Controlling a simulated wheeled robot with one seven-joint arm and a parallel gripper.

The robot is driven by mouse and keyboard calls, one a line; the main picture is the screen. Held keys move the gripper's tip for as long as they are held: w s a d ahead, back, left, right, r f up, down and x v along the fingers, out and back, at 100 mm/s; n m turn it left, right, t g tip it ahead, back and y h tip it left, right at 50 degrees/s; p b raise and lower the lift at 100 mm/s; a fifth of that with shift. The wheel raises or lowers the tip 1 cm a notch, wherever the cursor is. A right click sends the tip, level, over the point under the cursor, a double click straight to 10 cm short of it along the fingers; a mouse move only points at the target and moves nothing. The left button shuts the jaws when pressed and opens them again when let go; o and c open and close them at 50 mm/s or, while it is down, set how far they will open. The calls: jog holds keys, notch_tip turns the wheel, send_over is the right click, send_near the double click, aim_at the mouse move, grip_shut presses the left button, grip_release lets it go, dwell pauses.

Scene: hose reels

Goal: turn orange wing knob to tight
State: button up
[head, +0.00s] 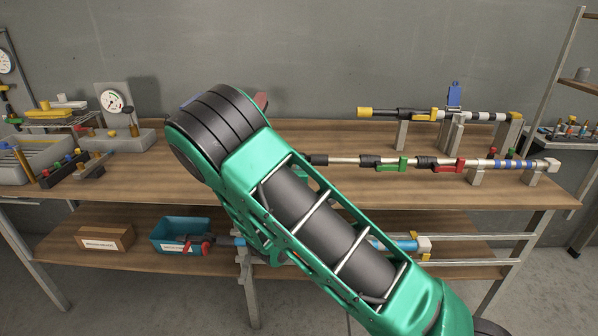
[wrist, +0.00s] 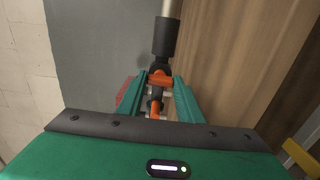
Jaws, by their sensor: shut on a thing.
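The orange wing knob (wrist: 160,77) shows in the wrist view, on a dark fitting at the end of a black sleeve and pale pipe. My gripper (wrist: 154,90) has a teal finger on each side of it and is shut on it. The fingers hide part of the knob, and I cannot read its tight mark. In the head view my green arm hides both the knob and the gripper.
A red part (wrist: 125,92) lies just left of the fingers. In the head view, pipes with a green handle (head: 391,164) and a red handle (head: 449,166) run along the bench (head: 330,190) at right. A gauge (head: 113,101) stands at left.

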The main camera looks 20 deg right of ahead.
jog(key=shift+f, duration=0.25)
jog(key=o, duration=0.9)
jog(key=shift+o, duration=0.9)
jog(key=shift+r, duration=0.1)
jog(key=v, duration=1)
jog(key=shift+s+a, duration=0.15)
jog(key=shift+s, duration=0.25)
